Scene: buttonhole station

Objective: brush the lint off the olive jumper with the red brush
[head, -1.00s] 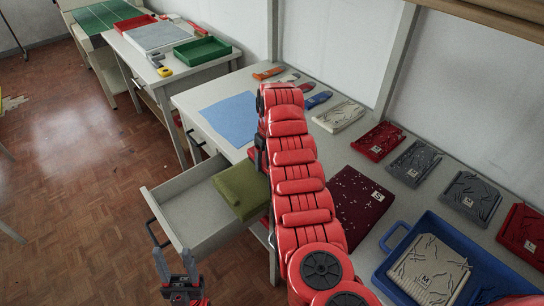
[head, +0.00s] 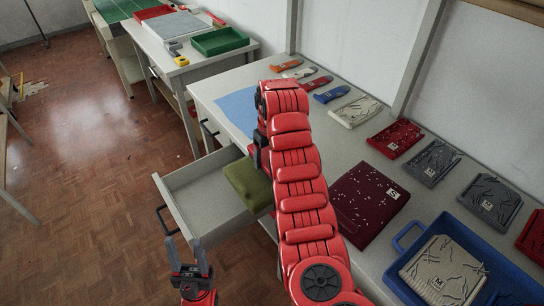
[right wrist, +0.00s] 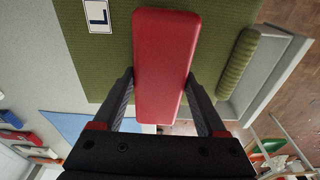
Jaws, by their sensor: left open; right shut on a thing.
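The olive jumper (head: 247,185) is partly hidden by my right arm in the head view; its visible end hangs over the open drawer. In the right wrist view the jumper (right wrist: 85,50) lies flat and carries a white L label (right wrist: 98,16). I can make out no lint on its visible part. My right gripper (right wrist: 160,78) is shut on the red brush (right wrist: 166,40), over the jumper; whether the brush touches it I cannot tell. My left gripper (head: 190,266) is open and empty, low in front of the drawer.
The open drawer (head: 205,205) juts out from the table. A maroon garment (head: 365,205) with white specks lies right of my arm, near a blue tray (head: 405,236) holding a cream garment. A blue cloth (head: 237,108) and several coloured flat items (head: 318,83) lie further back.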

